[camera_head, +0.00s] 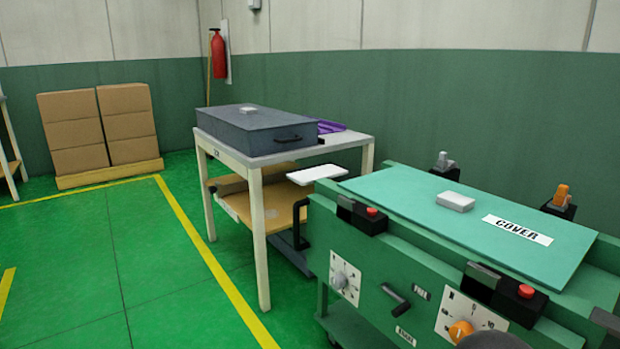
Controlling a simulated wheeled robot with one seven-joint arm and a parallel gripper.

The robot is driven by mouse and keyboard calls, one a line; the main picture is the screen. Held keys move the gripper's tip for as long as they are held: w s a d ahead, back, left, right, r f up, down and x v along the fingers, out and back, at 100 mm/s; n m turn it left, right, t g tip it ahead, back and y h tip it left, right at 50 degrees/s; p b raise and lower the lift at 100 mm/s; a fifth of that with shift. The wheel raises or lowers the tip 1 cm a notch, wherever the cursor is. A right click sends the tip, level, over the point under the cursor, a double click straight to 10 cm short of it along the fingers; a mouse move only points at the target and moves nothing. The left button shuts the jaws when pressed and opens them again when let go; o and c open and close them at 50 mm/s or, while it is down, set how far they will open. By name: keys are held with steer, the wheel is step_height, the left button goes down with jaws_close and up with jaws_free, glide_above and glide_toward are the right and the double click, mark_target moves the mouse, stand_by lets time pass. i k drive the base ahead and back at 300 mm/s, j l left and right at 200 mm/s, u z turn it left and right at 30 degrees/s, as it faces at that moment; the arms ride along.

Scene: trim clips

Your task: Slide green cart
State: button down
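The green cart (355,298) fills the lower right of the view, its right and bottom parts cut off by the picture edge. A flat green panel marked COVER (400,190) lies on top with a small white block on it. The front has a white dial plate with a grey knob (339,280), another with an orange knob (460,331), and a dark handle (396,296) between them. A dark rounded shape at the bottom edge overlaps the cart front; I cannot tell what it is. My gripper is not in view.
A white-legged table (259,240) stands close to the cart's left, bearing a dark grey case (257,128) and a purple tray (330,126). A dark handle and a white plate (317,173) sit between them. Stacked boxes (74,130) stand at the back left. Green floor at left is clear.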

mark_target(444, 282)
steer(key=i+j+u, duration=0.25)
steer(key=i+j, duration=0.15)
steer(key=i+j+u, duration=0.25)
steer(key=i, duration=0.4)
